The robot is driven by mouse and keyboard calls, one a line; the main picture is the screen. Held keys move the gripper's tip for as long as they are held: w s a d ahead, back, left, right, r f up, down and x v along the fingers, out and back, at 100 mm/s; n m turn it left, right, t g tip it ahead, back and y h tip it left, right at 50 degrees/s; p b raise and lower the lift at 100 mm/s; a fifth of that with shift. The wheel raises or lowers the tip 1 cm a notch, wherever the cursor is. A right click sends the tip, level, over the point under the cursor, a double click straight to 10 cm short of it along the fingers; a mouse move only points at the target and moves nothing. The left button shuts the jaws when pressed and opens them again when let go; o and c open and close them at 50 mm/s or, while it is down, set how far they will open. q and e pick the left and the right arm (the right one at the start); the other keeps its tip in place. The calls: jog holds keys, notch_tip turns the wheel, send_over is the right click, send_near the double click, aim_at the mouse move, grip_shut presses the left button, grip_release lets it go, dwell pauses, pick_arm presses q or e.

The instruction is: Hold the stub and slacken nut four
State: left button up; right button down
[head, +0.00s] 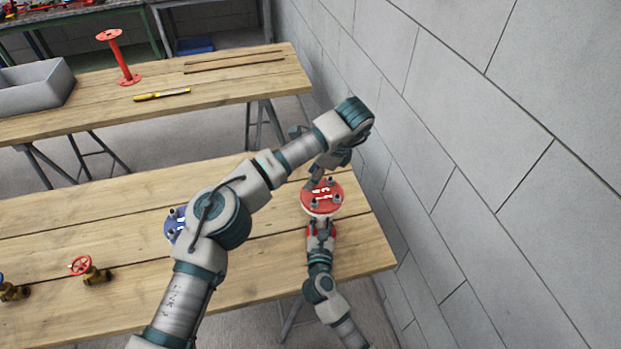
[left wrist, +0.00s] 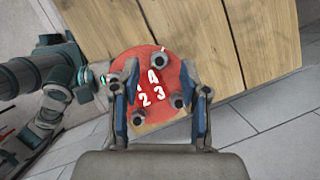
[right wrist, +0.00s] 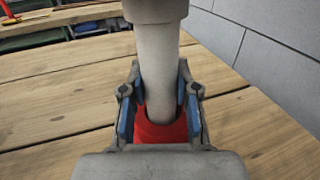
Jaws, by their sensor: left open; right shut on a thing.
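The stub's round red flange (head: 322,194) lies near the right end of the near bench, with white numerals and several nuts on its face. In the left wrist view the flange (left wrist: 165,75) shows numerals 4, 2 and 3; a nut (left wrist: 158,57) stands by the 4. My left gripper (head: 312,182) reaches over the flange from above, open, its fingers (left wrist: 161,108) spread across the flange with nothing held. My right gripper (head: 321,228) is shut on the stub from the near side. In the right wrist view its fingers flank the stub's pale upright pipe (right wrist: 158,70) and red lower part.
A blue flange (head: 173,224) is partly hidden behind my left arm. Valves with red (head: 80,265) and blue handles sit at the left of the near bench (head: 110,215). A block wall (head: 470,140) stands close on the right. The far bench holds a grey bin (head: 38,88) and red spool (head: 118,60).

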aim_at(321, 189)
pick_arm(q)
jog(key=v, duration=0.5)
jog(key=shift+w, duration=0.1)
pick_arm(e)
jog(key=c, duration=0.8)
grip_release()
jog(key=s, duration=1.2)
jog(key=shift+d+f, duration=0.1)
jog(key=shift+d, duration=0.05)
